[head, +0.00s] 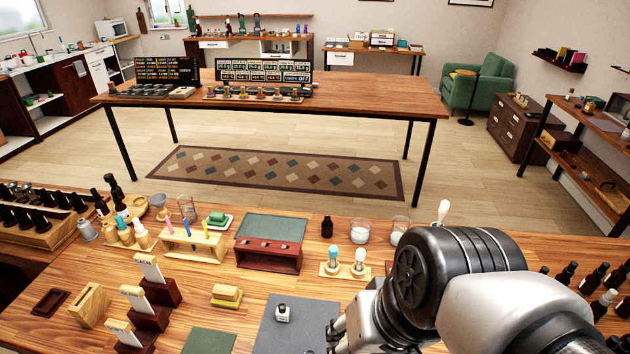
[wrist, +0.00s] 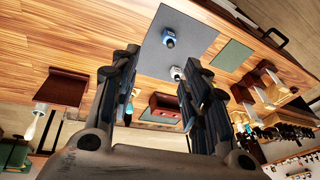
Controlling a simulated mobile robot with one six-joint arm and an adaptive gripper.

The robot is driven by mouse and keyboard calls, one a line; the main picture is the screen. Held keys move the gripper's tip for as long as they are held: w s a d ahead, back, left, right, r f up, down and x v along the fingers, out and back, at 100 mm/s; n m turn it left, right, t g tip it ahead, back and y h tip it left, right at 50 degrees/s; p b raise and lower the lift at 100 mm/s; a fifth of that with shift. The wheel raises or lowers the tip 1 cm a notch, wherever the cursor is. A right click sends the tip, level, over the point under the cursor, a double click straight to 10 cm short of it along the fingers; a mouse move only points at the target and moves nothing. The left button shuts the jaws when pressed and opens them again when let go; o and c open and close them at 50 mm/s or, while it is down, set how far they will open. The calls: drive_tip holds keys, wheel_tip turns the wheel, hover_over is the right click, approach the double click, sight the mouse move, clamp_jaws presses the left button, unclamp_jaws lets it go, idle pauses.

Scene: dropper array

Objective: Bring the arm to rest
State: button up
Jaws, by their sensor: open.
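My gripper (wrist: 162,75) is open, with its two fingers spread apart and nothing between them in the wrist view. In the head view my gripper (head: 335,338) shows only in part at the bottom edge, beside the grey mat (head: 265,335); my arm hides the rest. My arm reaches in from the lower right over the wooden workbench (head: 55,325). A small white bottle with a dark top (head: 282,313) stands on the grey mat. The wrist view shows a blue and dark bottle (wrist: 168,38) on the same mat, apart from the fingers.
A dark red box with a green top (head: 268,258), a wooden stand with two droppers (head: 345,268) and stepped card holders (head: 150,315) stand around the mat. A green mat (head: 210,341) lies left of it. Dark bottles (head: 592,278) stand at the right.

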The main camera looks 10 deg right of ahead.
drive_tip(key=d, duration=0.1)
drive_tip(key=s+d+r+n+t+h, duration=0.1)
drive_tip(key=shift+d+r+n, duration=0.15)
drive_tip(key=shift+d+n, duration=0.15)
drive_tip(key=shift+d, duration=0.1)
idle(0.3)
drive_tip(key=shift+c, duration=0.7)
drive_tip(key=shift+d, duration=0.15)
drive_tip(key=shift+c, duration=0.3)
